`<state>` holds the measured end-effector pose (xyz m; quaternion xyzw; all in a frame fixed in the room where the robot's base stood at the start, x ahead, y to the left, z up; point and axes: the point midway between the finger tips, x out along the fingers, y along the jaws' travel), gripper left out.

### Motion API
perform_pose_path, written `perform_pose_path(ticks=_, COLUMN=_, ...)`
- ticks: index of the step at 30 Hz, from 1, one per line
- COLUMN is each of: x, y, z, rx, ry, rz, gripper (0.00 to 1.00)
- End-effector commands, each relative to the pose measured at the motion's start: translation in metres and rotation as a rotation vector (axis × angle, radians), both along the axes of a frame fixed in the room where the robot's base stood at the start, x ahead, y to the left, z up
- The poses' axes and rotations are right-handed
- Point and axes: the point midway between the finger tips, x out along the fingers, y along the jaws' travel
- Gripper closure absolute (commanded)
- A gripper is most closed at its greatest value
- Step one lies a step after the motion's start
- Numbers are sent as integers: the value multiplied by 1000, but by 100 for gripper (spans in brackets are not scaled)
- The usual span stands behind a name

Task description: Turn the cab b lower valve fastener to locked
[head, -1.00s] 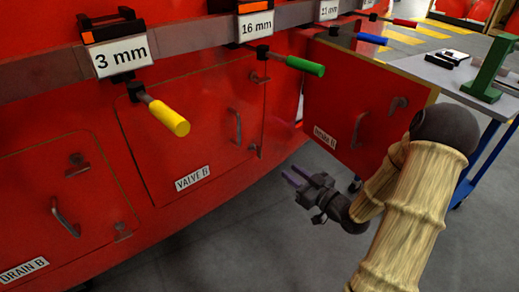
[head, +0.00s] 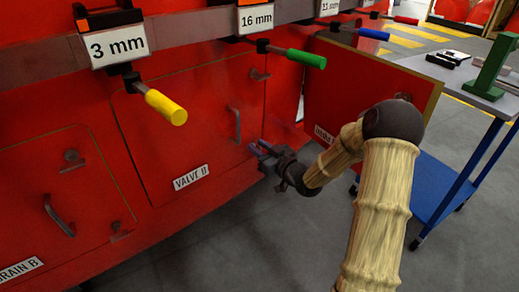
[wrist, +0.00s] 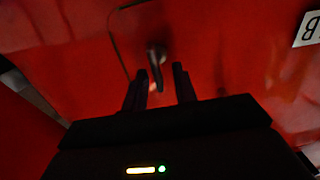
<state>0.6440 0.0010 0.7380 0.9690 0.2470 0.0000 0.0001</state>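The red VALVE B panel (head: 180,110) is shut in the train's side, with a grey handle (head: 235,124) near its right edge. Its upper fastener (head: 259,74) is a small grey piece at the top right. My gripper (head: 259,148) is at the panel's lower right corner and covers the lower fastener in the head view. In the wrist view the lower fastener (wrist: 156,64) is a dark, blurred piece between and just ahead of my two open fingers (wrist: 160,88). I cannot tell whether they touch it, or which way it is turned.
An open red door (head: 365,85) stands right of my gripper, close to my arm. A yellow-handled tool (head: 165,107) and a green-handled one (head: 306,58) hang above the panel. A blue cart (head: 445,190) stands at the right. Grey floor is clear below.

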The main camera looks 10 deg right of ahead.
Motion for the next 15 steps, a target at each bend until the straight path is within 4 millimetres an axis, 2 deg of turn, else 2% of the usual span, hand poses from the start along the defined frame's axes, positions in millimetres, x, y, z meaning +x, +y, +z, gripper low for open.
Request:
perform_pose_path(ticks=7, x=1, y=0, z=0, rx=1, ry=0, rz=0, gripper=72)
perform_pose_path(ticks=8, x=1, y=0, z=0, rx=1, ry=0, rz=0, gripper=74)
perform_pose_path(ticks=12, x=1, y=0, z=0, rx=0, ry=0, rz=0, gripper=100)
perform_pose_path(ticks=15, x=1, y=0, z=0, rx=0, ry=0, rz=0, gripper=100)
